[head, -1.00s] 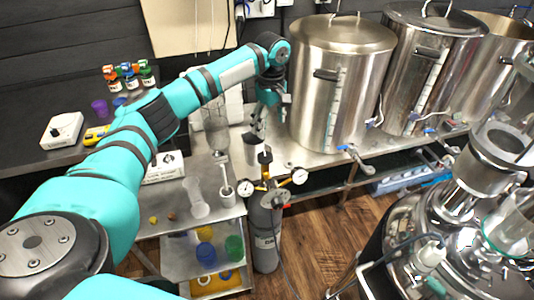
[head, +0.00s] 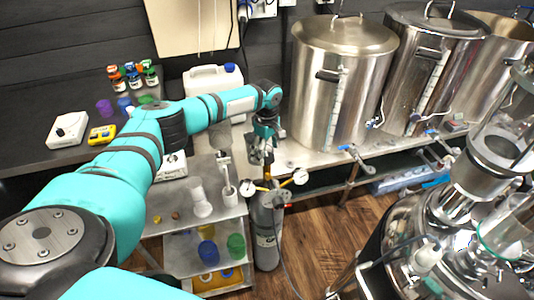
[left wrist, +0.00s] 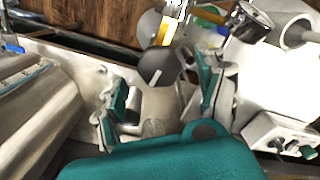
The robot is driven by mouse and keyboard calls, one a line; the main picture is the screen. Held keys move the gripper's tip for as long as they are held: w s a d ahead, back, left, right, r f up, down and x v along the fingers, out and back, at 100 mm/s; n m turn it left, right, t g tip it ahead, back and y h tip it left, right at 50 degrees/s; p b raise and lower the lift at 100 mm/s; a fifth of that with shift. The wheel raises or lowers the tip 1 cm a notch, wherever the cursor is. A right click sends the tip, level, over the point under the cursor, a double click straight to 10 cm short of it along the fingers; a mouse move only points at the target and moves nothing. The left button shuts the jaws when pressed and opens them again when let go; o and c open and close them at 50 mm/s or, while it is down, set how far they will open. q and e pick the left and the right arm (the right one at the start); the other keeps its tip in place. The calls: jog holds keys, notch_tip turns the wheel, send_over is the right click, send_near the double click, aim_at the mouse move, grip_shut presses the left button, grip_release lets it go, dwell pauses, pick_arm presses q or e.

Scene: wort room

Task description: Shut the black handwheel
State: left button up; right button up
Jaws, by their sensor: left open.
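The black handwheel (left wrist: 158,67) tops the valve of the grey gas cylinder (head: 265,235). In the left wrist view it shows as a dark faceted knob with yellow valve parts behind it. My left gripper (head: 261,153) is open and points down just above the valve; its fingers largely hide the handwheel in the head view. In the left wrist view the gripper (left wrist: 160,97) has its fingers on either side of the handwheel's line, with the wheel beyond the tips and no clear contact. My right gripper is not in view.
Two pressure gauges, a left one (head: 248,188) and a right one (head: 300,176), flank the valve. A steel cart (head: 220,220) with cups stands left of the cylinder. A large steel pot (head: 340,90) stands close to the right of the gripper. Wooden floor (head: 325,230) is open at front right.

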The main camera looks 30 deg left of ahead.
aim_at(267, 159)
pick_arm(q)
jog(key=shift+f, duration=1.2)
jog(key=c, duration=1.1)
jog(key=shift+c, duration=0.2)
